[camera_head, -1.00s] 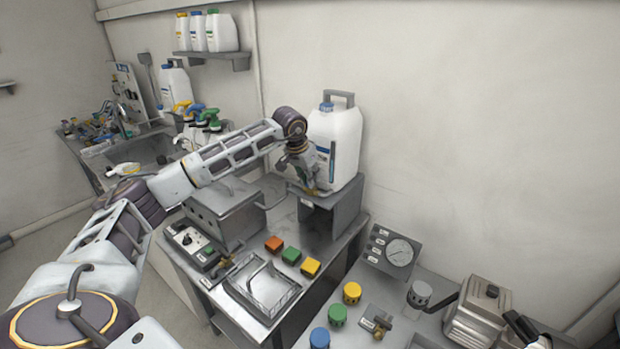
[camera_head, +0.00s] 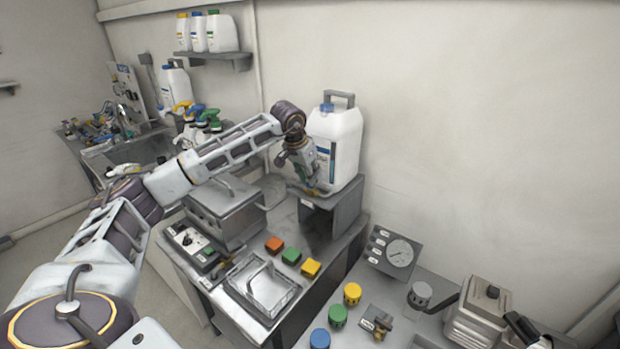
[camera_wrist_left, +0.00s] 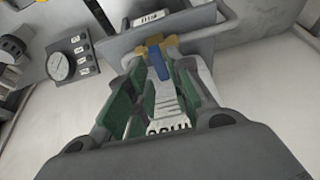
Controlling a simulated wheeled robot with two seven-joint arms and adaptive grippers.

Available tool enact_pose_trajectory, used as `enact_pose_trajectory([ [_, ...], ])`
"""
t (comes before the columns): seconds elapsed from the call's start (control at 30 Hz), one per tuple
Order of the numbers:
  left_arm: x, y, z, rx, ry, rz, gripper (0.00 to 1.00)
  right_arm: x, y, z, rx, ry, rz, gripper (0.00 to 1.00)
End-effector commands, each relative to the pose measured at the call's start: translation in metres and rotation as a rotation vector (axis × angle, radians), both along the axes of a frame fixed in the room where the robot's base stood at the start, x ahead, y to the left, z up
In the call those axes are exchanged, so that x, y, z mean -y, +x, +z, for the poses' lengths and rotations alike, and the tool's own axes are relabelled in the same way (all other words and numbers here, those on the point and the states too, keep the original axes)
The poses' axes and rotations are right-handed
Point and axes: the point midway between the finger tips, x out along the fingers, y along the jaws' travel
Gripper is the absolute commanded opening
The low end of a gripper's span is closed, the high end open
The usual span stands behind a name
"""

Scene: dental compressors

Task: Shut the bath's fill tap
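A white canister (camera_head: 336,142) with a blue cap stands on a grey stand (camera_head: 345,208) at the back of the bench. My left gripper (camera_head: 311,186) is at the canister's lower front, largely hiding the tap in the head view. In the wrist view its green-padded fingers (camera_wrist_left: 160,82) are apart, one on each side of the blue lever; contact is unclear. The metal bath (camera_head: 228,212) stands left of the stand. My right gripper is out of view.
Orange, green and yellow blocks (camera_head: 291,256) lie in front of the stand. A pressure gauge (camera_head: 399,253) and coloured knobs (camera_head: 352,293) are on the right bench.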

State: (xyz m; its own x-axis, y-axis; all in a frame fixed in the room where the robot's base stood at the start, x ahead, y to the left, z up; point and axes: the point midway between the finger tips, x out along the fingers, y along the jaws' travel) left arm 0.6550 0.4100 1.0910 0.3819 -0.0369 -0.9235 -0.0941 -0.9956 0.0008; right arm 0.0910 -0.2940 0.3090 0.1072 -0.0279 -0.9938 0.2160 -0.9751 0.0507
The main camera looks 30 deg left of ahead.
Motion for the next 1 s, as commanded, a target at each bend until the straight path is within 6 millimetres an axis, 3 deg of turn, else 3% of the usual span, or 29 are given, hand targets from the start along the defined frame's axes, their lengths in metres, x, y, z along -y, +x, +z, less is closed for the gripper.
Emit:
enact_pose_trajectory([
  [0.6, -0.004, -0.032, 0.08, 0.001, 0.002, 0.001, 0.21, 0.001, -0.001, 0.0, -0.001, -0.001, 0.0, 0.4],
  [1.0, -0.004, -0.039, 0.094, 0.0, 0.002, 0.001, 0.21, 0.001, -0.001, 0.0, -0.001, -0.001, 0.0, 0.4],
])
